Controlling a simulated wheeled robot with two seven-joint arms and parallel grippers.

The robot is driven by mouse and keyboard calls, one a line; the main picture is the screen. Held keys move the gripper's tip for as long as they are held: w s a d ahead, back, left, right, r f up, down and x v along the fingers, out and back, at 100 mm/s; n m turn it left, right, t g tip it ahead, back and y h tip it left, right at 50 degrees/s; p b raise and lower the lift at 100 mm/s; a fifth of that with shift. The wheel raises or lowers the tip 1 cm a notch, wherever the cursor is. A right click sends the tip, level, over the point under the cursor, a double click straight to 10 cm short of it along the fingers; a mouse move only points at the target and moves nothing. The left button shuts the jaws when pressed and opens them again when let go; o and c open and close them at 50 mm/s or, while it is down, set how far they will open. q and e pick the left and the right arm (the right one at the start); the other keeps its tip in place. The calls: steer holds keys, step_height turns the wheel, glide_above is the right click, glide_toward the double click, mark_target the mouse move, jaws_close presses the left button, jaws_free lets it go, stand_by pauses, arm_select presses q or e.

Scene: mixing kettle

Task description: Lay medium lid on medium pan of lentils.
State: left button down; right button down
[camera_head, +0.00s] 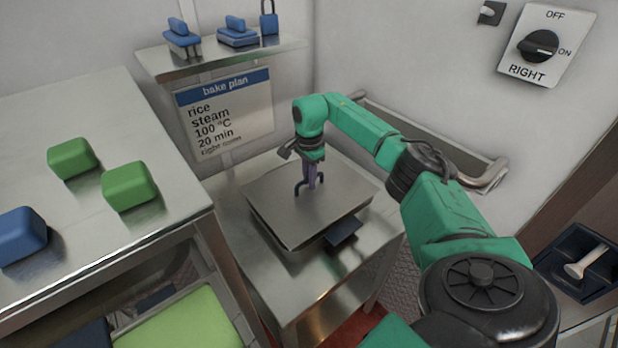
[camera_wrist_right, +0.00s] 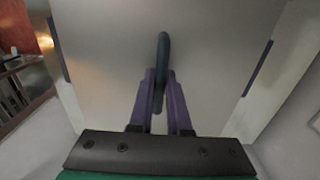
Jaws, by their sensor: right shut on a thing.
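The medium lid (camera_head: 285,217) is a flat square metal plate with a dark bar handle (camera_wrist_right: 163,48). My right gripper (camera_head: 310,184) comes down from above and is shut on that handle, its purple fingers on either side of it. The lid lies level over the steel table, above a metal pan whose rim shows just under the lid's front edge. A dark blue pan handle (camera_head: 343,232) sticks out at the front right. The lentils are hidden. I cannot tell whether the lid touches the pan. My left gripper is out of view.
A steel counter (camera_head: 100,215) at left holds two green blocks (camera_head: 129,187) and a blue block (camera_head: 22,236). A wall shelf (camera_head: 222,57) carries blue items above a bake plan sign (camera_head: 225,115). A rail handle (camera_head: 485,178) and a switch (camera_head: 540,46) are at right.

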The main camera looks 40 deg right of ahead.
stand_by(0.3)
steer(key=shift+w+f+b, duration=0.1)
steer(key=shift+f+b, duration=0.85)
steer(key=shift+f, duration=0.2)
steer(key=shift+f, duration=0.2)
steer(key=shift+c, duration=1.5)
jaws_free()
steer(key=shift+r+p, duration=2.75)
steer(key=shift+r, duration=0.85)
